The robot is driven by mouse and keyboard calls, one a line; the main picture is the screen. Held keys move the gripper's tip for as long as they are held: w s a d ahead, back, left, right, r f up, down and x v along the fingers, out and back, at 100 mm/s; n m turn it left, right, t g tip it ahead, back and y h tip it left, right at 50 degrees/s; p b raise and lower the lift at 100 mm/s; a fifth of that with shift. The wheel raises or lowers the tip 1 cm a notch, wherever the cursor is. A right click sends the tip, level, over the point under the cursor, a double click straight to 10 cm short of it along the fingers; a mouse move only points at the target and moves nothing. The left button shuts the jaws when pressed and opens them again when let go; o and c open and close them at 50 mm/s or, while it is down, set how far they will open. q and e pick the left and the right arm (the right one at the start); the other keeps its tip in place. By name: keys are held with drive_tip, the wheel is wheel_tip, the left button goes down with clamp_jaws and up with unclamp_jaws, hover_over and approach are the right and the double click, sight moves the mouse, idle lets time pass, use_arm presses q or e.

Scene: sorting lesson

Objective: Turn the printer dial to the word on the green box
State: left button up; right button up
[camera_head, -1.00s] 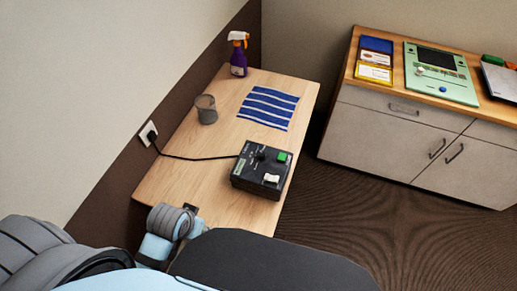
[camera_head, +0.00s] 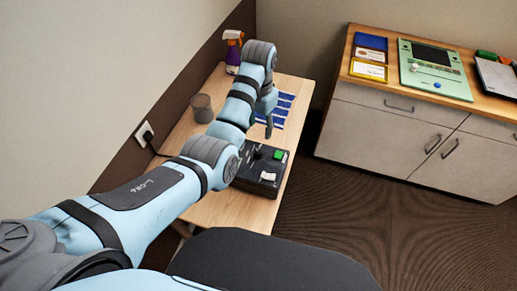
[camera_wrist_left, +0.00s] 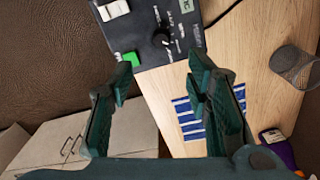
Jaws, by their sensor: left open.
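A black box with a dial, perhaps the printer (camera_head: 262,176), sits on the wooden table, partly behind my left arm. The wrist view shows its top (camera_wrist_left: 135,28) with a black dial (camera_wrist_left: 162,39), small white words around it, a green button (camera_wrist_left: 131,58) and a white switch (camera_wrist_left: 115,10). The words are too small to read surely. My left gripper (camera_head: 268,128) is open and empty above the table beside the box; its fingers (camera_wrist_left: 160,88) stand apart from the dial. A green device (camera_head: 450,82) lies on the cabinet; I cannot tell whether it is the green box. My right gripper is out of view.
A mesh cup (camera_head: 202,108), a purple spray bottle (camera_head: 233,55) and a blue-striped cloth (camera_head: 283,104) are on the table (camera_head: 235,207). A cable runs to the wall socket (camera_head: 145,132). The cabinet (camera_head: 375,125) at right carries cards and a laptop-like object (camera_head: 497,78).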

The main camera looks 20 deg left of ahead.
sight(258, 151)
use_arm(q)
wheel_tip(258, 151, down, 12)
drive_tip(key=shift+b, duration=1.25)
drive_tip(key=shift+a+r, duration=0.1)
clamp_jaws()
